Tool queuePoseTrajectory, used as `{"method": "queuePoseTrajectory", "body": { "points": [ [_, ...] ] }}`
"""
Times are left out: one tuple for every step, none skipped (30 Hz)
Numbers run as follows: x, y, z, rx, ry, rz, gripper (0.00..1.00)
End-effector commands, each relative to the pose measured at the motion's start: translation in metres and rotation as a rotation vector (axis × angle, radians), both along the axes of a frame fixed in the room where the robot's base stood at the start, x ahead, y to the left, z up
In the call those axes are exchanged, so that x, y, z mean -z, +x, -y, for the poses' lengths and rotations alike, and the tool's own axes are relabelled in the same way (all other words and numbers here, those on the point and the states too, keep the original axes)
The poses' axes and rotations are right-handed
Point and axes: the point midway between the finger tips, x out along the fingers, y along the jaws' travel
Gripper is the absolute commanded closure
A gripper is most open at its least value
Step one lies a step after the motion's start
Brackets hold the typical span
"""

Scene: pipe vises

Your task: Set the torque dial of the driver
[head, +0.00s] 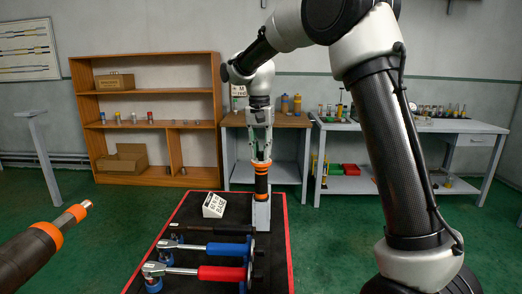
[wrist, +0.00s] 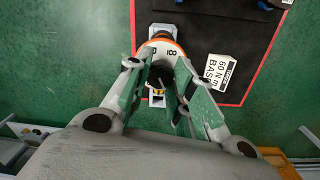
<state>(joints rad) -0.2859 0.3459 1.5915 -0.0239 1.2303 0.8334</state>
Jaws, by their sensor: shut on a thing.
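A black driver with orange bands (head: 261,182) stands upright on a white base (head: 262,214) at the far part of the mat. My gripper (head: 261,157) points down and is shut on its upper end. In the wrist view, the fingers of my gripper (wrist: 160,82) are on both sides of the driver's black top.
Red-handled (head: 222,274) and blue-handled (head: 228,249) tools lie on the red-edged black mat (head: 276,262). A large black-and-orange tool (head: 30,253) juts in at lower left. A shelf (head: 150,57) and benches (head: 412,125) stand behind. Green floor left of the mat is clear.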

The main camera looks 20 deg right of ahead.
Motion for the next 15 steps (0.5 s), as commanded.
{"method": "queuePoseTrajectory", "body": {
  "points": [
    [-0.0003,0.0003,0.0003,0.041,0.000,0.000,1.00],
    [-0.0003,0.0003,0.0003,0.070,0.000,0.000,1.00],
    [-0.0003,0.0003,0.0003,0.108,0.000,0.001,1.00],
    [-0.0003,0.0003,0.0003,0.137,-0.001,0.001,1.00],
    [-0.0003,0.0003,0.0004,0.165,-0.001,0.000,1.00],
    [-0.0004,0.0004,0.0003,0.203,0.000,0.001,1.00],
    [-0.0004,0.0004,0.0005,0.232,0.000,0.001,1.00],
    [-0.0004,0.0004,0.0005,0.260,0.000,0.001,1.00],
    [-0.0004,0.0005,0.0004,0.298,0.000,0.001,1.00],
    [-0.0004,0.0005,0.0005,0.326,0.000,0.001,1.00],
    [-0.0005,0.0005,0.0005,0.355,0.000,0.001,1.00],
    [-0.0005,0.0006,0.0006,0.393,0.000,0.002,1.00],
    [-0.0005,0.0007,0.0006,0.421,0.000,0.002,1.00],
    [-0.0006,0.0007,0.0006,0.449,0.000,0.002,1.00],
    [-0.0006,0.0007,0.0008,0.487,-0.001,0.002,1.00]
  ]
}}
